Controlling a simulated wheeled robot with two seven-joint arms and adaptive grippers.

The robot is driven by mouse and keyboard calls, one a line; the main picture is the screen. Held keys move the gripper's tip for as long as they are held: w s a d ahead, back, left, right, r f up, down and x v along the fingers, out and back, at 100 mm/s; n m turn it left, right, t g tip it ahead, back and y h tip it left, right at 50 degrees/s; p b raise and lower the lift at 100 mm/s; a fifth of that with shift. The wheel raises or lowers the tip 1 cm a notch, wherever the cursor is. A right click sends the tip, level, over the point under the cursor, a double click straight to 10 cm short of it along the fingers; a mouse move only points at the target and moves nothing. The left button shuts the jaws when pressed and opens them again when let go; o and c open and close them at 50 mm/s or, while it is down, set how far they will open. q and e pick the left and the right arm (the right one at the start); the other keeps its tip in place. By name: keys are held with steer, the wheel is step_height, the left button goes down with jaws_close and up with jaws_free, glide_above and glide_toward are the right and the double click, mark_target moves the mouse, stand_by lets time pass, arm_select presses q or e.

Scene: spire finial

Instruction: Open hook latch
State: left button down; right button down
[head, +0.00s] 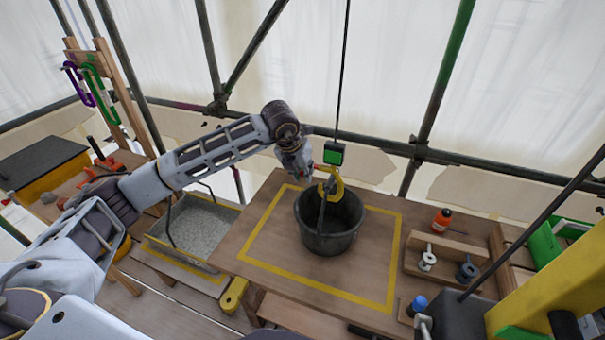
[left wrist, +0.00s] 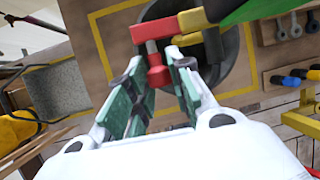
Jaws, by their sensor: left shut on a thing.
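A yellow hook (head: 337,186) hangs from a dark line under a black and green block (head: 334,153), just above a black bucket (head: 335,240). Its red latch (head: 320,167) is at the hook's left side. In the left wrist view the latch (left wrist: 157,74) sits between my green-padded fingers, and the hook (left wrist: 195,20) is just beyond. My left gripper (head: 309,170) is shut on the latch. The bucket's handle (head: 321,208) rises to the hook; whether it sits inside the hook is hard to tell. My right gripper is not in view.
The bucket stands inside a yellow-taped square (head: 385,303) on a wooden table. A wooden tray (head: 447,247) with shackles and an orange bottle (head: 441,220) are at right. A grey-filled trough (head: 200,230) is at left. Scaffold poles stand behind.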

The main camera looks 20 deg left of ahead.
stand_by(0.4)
arm_select(q)
steer(key=c, duration=1.5)
jaws_free()
steer(key=shift+c, duration=0.2)
steer(key=shift+s+r, duration=0.1)
steer(key=shift+r, duration=0.05)
steer(key=v, duration=1.1)
steer(key=shift+s+r, duration=0.2)
steer(key=shift+r, duration=0.15)
